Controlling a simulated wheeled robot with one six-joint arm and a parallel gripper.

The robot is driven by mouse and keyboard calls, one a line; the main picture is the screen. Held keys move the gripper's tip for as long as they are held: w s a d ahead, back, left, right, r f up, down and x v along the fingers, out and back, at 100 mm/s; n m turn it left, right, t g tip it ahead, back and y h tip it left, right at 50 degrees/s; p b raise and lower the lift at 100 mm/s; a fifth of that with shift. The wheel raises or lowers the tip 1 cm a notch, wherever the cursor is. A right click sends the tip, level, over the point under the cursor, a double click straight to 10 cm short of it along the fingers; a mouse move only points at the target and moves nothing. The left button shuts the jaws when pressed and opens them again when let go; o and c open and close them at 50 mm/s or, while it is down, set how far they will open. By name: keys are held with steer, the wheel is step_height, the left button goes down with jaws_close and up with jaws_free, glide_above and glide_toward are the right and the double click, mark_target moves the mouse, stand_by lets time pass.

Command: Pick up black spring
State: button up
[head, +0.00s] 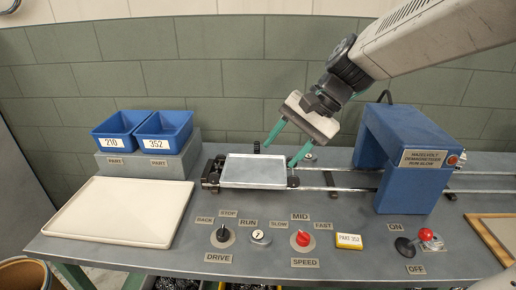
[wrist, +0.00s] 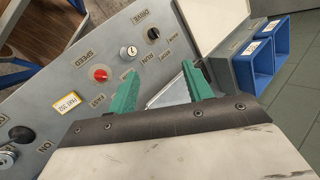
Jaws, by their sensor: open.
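My gripper (head: 279,156) is open, with two green fingers pointing down over the right part of a flat silver tray on rails (head: 250,172). In the wrist view my gripper (wrist: 158,72) has nothing between its fingers but the view of the tray (wrist: 170,96). I cannot make out a single black spring for certain. Dark coiled pieces (head: 178,284) show in a bin below the table's front edge, partly cut off. A small dark upright part (head: 256,147) stands behind the tray; I cannot tell what it is.
A blue demagnetizer arch (head: 412,155) spans the rails at right. Blue bins marked 210 (head: 110,143) and 352 (head: 156,145) stand on a grey block at left, behind an empty cream tray (head: 120,211). Knobs and a yellow part 352 tag (head: 348,241) line the front.

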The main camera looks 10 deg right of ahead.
steer(key=w+f+m+t+y, duration=0.1)
steer(key=w+f+m+y, duration=0.15)
steer(key=w, duration=0.55)
steer(key=w+f+m+t+y, duration=0.1)
steer(key=w+m, duration=0.3)
steer(key=w, duration=0.3)
steer(key=m+t+h, duration=0.2)
steer(key=m+t, duration=0.5)
steer(key=m, duration=0.7)
glide_toward(259, 143)
steer(key=x, duration=0.3)
steer(key=shift+a+y, duration=0.15)
steer(key=shift+y, duration=0.1)
steer(key=shift+w+f, duration=0.2)
steer(key=shift+f, duration=0.1)
steer(key=x, duration=0.7)
steer(key=shift+w, duration=0.2)
steer(key=c, duration=1.1)
